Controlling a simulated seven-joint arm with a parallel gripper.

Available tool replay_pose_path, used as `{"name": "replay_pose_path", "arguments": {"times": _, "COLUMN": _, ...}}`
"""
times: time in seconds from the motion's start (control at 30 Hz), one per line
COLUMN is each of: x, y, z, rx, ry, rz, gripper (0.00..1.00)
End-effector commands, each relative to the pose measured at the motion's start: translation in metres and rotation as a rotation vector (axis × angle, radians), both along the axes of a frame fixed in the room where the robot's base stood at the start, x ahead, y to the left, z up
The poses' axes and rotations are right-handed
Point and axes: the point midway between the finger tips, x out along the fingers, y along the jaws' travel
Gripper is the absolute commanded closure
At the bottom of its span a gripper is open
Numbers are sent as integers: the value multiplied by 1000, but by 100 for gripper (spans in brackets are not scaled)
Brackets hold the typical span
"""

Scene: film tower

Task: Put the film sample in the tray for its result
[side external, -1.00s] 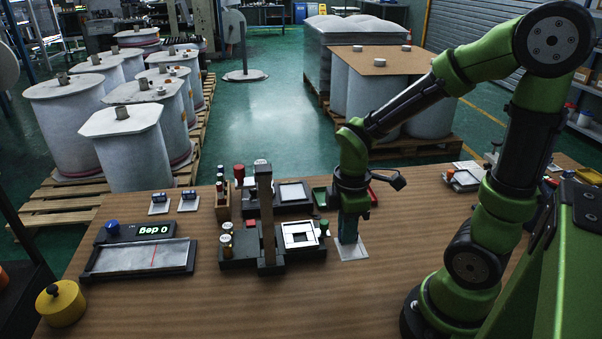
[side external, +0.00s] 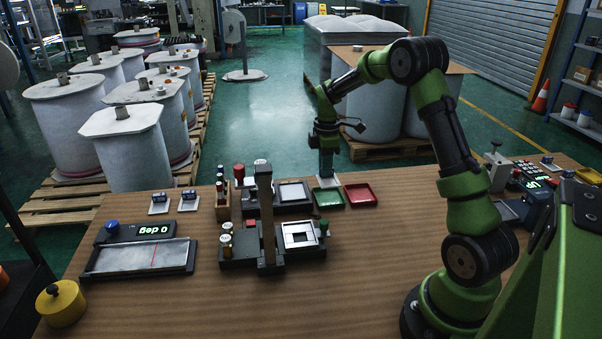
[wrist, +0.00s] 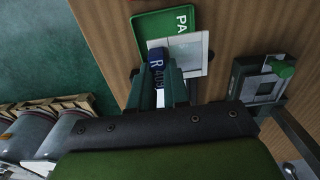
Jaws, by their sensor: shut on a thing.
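The film sample (wrist: 193,62) is a pale grey-white square with a dark blue lettered grip (wrist: 156,65). My gripper (wrist: 164,88) is shut on this grip. In the side view my gripper (side external: 326,168) points down above the green tray (side external: 327,198). In the wrist view the green tray (wrist: 148,26), with white letters starting "PA", lies below and partly behind the sample. The sample overlaps one end of the tray and reaches past its edge in that view. The red tray (side external: 361,196) lies empty just right of the green one.
A dark fixture with a white square window (side external: 301,235) and an upright post (side external: 265,215) stand left of the trays. A box reading "0 deg" (side external: 150,230) and a flat plate (side external: 140,258) are farther left.

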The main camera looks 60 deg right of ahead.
Motion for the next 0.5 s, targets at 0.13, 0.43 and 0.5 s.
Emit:
{"name": "replay_pose_path", "arguments": {"times": 0.13, "x": 5, "y": -13, "z": -6, "rx": -1, "ry": 0, "rz": 3, "gripper": 100}}
{"name": "replay_pose_path", "arguments": {"times": 0.43, "x": 5, "y": -14, "z": -26, "rx": -1, "ry": 2, "rz": 2, "gripper": 100}}
{"name": "replay_pose_path", "arguments": {"times": 0.5, "x": 5, "y": -14, "z": -33, "rx": -1, "ry": 2, "rz": 3, "gripper": 100}}
